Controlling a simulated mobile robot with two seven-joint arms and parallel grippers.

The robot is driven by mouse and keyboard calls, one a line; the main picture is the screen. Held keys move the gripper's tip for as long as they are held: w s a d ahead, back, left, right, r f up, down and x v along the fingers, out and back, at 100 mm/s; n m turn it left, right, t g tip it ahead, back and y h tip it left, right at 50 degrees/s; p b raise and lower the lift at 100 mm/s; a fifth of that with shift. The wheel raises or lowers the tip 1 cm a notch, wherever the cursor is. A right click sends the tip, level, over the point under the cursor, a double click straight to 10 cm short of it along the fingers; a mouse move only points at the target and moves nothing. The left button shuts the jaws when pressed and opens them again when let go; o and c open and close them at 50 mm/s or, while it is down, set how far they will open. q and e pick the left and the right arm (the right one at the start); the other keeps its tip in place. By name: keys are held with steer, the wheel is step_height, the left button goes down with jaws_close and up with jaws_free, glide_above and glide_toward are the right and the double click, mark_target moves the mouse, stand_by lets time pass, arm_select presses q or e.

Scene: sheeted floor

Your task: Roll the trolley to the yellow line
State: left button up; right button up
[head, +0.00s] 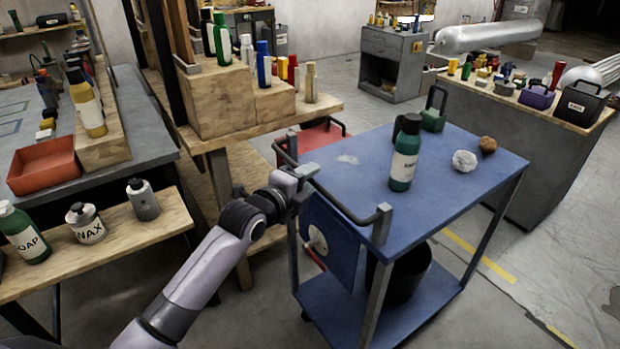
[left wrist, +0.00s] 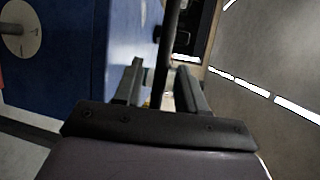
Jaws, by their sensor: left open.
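The blue trolley (head: 450,192) stands in the middle of the head view, its dark push handle (head: 345,207) on the near left side. My left gripper (head: 304,178) is at the handle's far part. In the left wrist view my left gripper (left wrist: 163,84) has its fingers apart, with the dark handle bar (left wrist: 172,40) running between them; contact cannot be told. Yellow line pieces (head: 480,256) lie on the floor to the right of the trolley, partly hidden by its leg. My right gripper does not show.
A green bottle (head: 403,160), a white ball (head: 465,161) and a brown ball (head: 488,145) sit on the trolley top. A dark bucket (head: 405,277) is on its lower shelf. A wooden bench (head: 330,103) stands close behind; a grey cabinet (head: 480,108) is beyond. Floor at right is clear.

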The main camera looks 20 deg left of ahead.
arm_select(q)
steer(key=shift+w+d+f, duration=0.1)
steer(key=shift+w+d, duration=0.05)
steer(key=shift+w, duration=0.3)
jaws_close()
steer(key=shift+w+d, duration=0.1)
